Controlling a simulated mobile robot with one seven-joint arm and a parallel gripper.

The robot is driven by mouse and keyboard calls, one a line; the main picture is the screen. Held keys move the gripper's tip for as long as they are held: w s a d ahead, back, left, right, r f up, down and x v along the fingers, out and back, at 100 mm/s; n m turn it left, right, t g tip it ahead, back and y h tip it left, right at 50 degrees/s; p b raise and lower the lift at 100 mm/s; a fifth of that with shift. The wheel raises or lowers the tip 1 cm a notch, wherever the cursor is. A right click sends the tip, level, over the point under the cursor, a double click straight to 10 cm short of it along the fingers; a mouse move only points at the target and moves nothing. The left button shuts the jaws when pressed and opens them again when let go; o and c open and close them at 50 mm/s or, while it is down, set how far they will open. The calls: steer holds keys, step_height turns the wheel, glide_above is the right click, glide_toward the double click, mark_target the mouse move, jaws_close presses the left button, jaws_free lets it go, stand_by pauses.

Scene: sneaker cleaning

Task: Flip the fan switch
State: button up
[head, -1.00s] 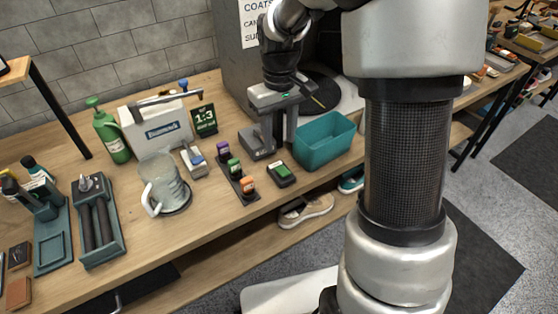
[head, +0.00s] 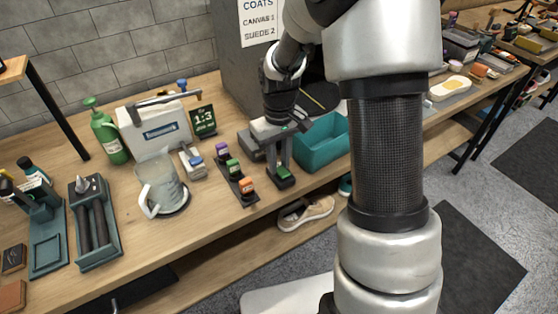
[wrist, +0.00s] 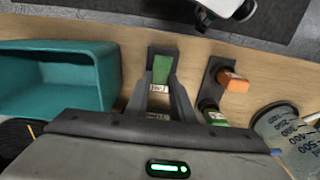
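The fan switch (head: 284,179) is a small dark box with a green rocker on the bench top, near the front edge. In the wrist view the green rocker (wrist: 161,68) shows between and just beyond the fingertips, with a small pale label near it. My gripper (head: 279,165) points down right over the switch. In the wrist view its two fingers (wrist: 160,84) are apart with nothing held between them. I cannot tell whether the fingertips touch the switch. The fingers hide part of the box.
A teal bin (head: 322,145) stands close right of my gripper. A dark strip with purple, green and orange pieces (head: 236,178) lies to the left. A clear jug (head: 160,187) stands further left. The bench's front edge is near, with a shoe (head: 305,213) below.

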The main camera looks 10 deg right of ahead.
jaws_close()
steer(key=b, duration=0.1)
steer(key=t+b, duration=0.1)
steer(key=shift+s+d+f+t+b, duration=0.2)
steer(key=shift+s+t+b, duration=0.05)
steer(key=shift+t+b, duration=0.1)
steer(key=t+b, duration=0.1)
steer(key=y+b, duration=0.1)
steer(key=b, duration=0.1)
steer(key=shift+s+d+f+t, duration=0.1)
steer(key=shift+s+t, duration=0.15)
steer(key=shift+t, duration=0.1)
steer(key=b, duration=0.1)
steer(key=t+b, duration=0.1)
steer(key=shift+s+r+y+b, duration=0.15)
steer(key=shift+r+y+b, duration=0.15)
steer(key=shift+r+b, duration=0.05)
steer(key=shift+r, duration=0.15)
steer(key=o, duration=0.7)
jaws_free()
steer(key=shift+c, duration=0.2)
